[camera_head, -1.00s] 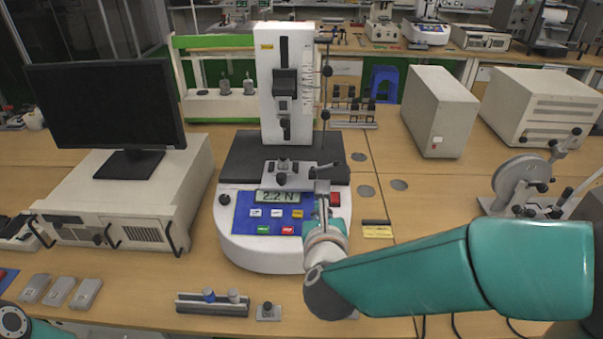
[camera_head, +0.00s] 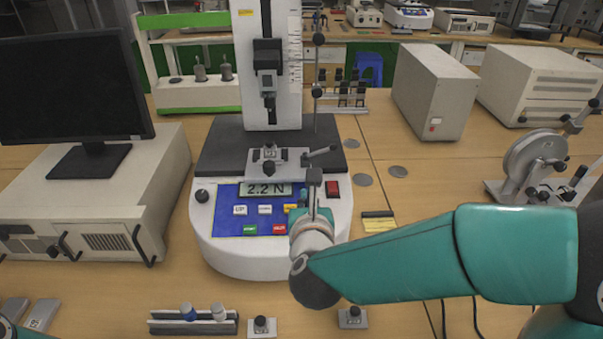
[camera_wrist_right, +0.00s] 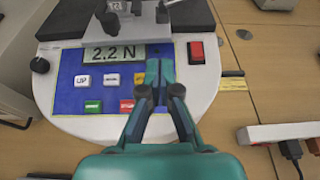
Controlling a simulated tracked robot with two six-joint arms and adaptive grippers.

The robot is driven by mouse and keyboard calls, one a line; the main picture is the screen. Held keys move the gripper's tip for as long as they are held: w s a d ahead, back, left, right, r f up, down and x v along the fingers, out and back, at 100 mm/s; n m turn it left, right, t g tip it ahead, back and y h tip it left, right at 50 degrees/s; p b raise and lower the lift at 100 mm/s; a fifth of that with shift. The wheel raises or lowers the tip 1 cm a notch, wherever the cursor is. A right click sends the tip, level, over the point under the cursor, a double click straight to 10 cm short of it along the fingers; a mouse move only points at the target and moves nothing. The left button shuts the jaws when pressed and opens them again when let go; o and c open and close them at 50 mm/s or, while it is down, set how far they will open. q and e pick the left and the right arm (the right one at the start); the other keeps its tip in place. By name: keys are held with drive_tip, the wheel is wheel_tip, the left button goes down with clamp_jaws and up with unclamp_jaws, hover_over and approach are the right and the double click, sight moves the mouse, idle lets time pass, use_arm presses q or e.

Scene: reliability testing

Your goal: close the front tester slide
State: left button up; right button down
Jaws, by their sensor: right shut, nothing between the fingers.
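A white force tester (camera_head: 235,258) has a blue front panel and a display reading 2.2 N. A grey metal slide (camera_head: 293,157) with dark knobs and a side lever (camera_head: 321,152) sits at the front of its dark base plate; it shows at the top of the wrist view (camera_wrist_right: 142,18). My right gripper (camera_head: 313,180) is shut and empty, over the right part of the panel, just in front of the lever. I cannot tell contact. My left gripper is not seen.
A monitor (camera_head: 70,90) on a beige case (camera_head: 160,190) stands left. A red switch (camera_head: 333,188) is right of my gripper. Small fixtures (camera_head: 193,322) lie at the front edge. A grey box (camera_head: 435,90) and a wheel device (camera_head: 535,165) stand right.

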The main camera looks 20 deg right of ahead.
sight(303, 165)
drive_tip(key=p+x, duration=0.1)
drive_tip(key=x, duration=0.3)
drive_tip(key=r+p+x, duration=0.1)
drive_tip(key=x, duration=0.3)
drive_tip(key=p+x, duration=0.2)
drive_tip(key=x, duration=0.3)
drive_tip(key=shift+w+r, duration=0.2)
drive_tip(key=shift+r, duration=0.05)
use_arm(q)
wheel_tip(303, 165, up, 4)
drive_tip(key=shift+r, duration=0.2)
use_arm(e)
drive_tip(key=shift+d, duration=0.1)
